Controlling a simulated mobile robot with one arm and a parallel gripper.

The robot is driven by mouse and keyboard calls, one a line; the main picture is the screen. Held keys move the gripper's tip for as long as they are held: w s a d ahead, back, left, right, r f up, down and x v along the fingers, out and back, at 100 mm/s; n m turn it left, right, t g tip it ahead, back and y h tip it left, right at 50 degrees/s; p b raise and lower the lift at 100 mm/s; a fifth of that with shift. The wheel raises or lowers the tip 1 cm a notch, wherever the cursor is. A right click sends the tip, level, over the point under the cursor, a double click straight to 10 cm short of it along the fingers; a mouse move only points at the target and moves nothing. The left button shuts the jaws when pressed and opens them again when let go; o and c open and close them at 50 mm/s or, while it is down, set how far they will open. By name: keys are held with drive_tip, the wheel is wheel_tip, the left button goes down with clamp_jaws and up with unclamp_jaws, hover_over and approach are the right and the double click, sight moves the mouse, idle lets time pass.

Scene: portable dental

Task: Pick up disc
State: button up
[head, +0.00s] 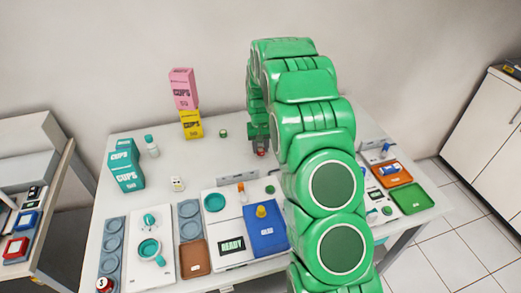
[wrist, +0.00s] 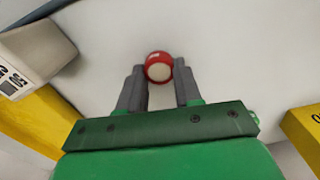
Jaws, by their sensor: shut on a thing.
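A small round red disc (wrist: 158,56) with a cream face sits between the fingertips of my gripper (wrist: 160,70) in the wrist view. The grey fingers are closed on its two sides. In the head view the red disc (head: 261,152) shows as a small spot at the far middle of the white table, just under my gripper (head: 260,143). My green arm hides much of the table to the right of it. I cannot tell whether the disc touches the table.
A pink box (head: 182,89) stands on a yellow box (head: 191,124) at the back left. A small green disc (head: 223,133) lies left of my gripper. Teal boxes (head: 127,172), a blue tray (head: 265,241) and a white board stand nearer.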

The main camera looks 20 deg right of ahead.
drive_tip(key=s+a+r, duration=0.1)
drive_tip(key=s+r, duration=1.1)
drive_tip(key=s, duration=0.2)
drive_tip(key=w+d+m, duration=0.1)
drive_tip(key=w+d, duration=0.4)
drive_tip(key=d, duration=0.6)
drive_tip(key=w+d, duration=0.6)
drive_tip(key=d, duration=0.6)
drive_tip(key=shift+w+d+f, duration=0.8)
drive_tip(key=shift+w+f, duration=0.7)
drive_tip(key=shift+w, duration=0.5)
drive_tip(key=shift+w+d+f, duration=0.8)
drive_tip(key=shift+w+f, duration=0.65)
drive_tip(key=shift+w, duration=0.55)
drive_tip(key=shift+w+d+f, duration=0.8)
drive_tip(key=shift+w+f, duration=0.7)
drive_tip(key=shift+w, duration=0.5)
drive_tip(key=shift+w+d+f, duration=0.1)
drive_tip(key=shift+w+f, duration=0.15)
drive_tip(key=shift+f, duration=1.6)
